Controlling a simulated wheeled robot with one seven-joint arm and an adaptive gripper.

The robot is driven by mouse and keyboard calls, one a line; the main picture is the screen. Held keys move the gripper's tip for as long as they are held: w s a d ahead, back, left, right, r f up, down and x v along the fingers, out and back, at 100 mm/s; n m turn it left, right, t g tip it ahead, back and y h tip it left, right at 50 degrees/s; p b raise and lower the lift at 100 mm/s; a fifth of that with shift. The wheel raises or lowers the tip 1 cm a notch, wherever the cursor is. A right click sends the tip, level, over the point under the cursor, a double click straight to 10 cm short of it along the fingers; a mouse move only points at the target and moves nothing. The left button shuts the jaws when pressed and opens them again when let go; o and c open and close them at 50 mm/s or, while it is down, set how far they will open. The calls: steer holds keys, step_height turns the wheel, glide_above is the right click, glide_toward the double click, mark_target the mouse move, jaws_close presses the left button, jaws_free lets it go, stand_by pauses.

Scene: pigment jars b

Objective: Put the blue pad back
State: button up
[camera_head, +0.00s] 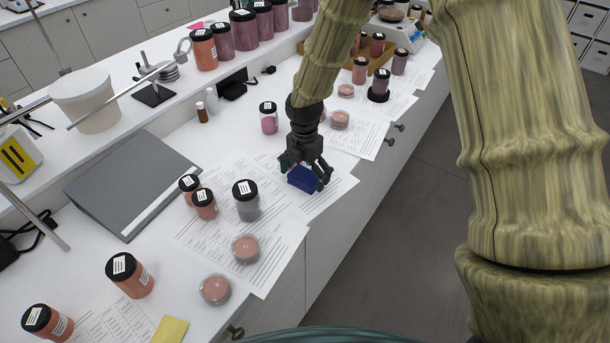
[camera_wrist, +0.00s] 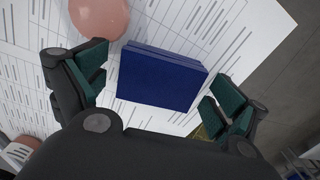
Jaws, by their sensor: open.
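The blue pad (camera_head: 303,179) lies on printed paper sheets near the front edge of the white counter. In the wrist view the blue pad (camera_wrist: 160,78) is a dark blue block between the two fingers. My gripper (camera_head: 307,172) is open over the pad, pointing down. In the wrist view its green-lined fingertips (camera_wrist: 160,88) stand on either side of the pad, with a gap on each side. Whether the fingertips reach down to the paper is hard to tell.
A pink round dish (camera_wrist: 99,16) sits close to the left finger in the wrist view. A grey-filled jar (camera_head: 246,200) and smaller jars (camera_head: 204,204) stand left of my gripper. A pink jar (camera_head: 269,118) stands behind. A grey binder (camera_head: 130,180) lies further left.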

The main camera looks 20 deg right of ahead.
mark_target(305, 174)
step_height(305, 174, up, 12)
steer(key=b, duration=0.2)
stand_by(0.4)
